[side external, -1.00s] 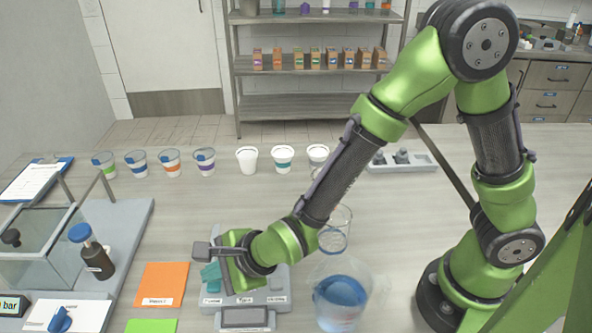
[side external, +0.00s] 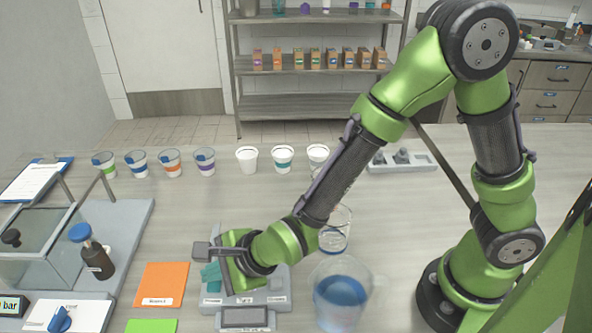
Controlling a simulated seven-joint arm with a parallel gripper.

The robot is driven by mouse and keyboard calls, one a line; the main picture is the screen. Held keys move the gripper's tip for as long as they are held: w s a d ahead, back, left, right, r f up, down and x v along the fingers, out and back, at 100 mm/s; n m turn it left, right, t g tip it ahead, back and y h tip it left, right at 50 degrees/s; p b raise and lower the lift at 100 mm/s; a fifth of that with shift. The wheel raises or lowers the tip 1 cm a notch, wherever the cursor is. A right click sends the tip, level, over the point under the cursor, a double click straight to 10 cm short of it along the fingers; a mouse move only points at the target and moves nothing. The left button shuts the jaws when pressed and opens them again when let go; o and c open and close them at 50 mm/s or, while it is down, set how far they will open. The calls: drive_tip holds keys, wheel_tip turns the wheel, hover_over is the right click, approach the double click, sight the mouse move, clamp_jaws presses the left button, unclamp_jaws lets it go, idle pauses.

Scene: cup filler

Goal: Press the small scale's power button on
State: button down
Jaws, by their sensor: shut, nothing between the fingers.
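The small scale (side external: 276,299) is a grey device at the front middle of the table, with labels along its front edge and a darker display box (side external: 245,318) at its front. My gripper (side external: 213,276) is over the left part of the scale, pointing down, with its teal fingertips together and nothing held. The fingertips are at or just above the scale's left side, close to a label. I cannot tell whether they touch it. The power button is not distinguishable; my gripper and wrist cover much of the scale's top.
Orange (side external: 166,284) and green (side external: 151,326) cards lie to the left. Several cups line the back.

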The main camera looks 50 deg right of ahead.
sight(218, 286)
drive_tip(key=shift+f, duration=0.1)
drive_tip(key=shift+f, duration=0.6)
idle(0.6)
drive_tip(key=shift+r, duration=0.7)
drive_tip(key=shift+r, duration=3)
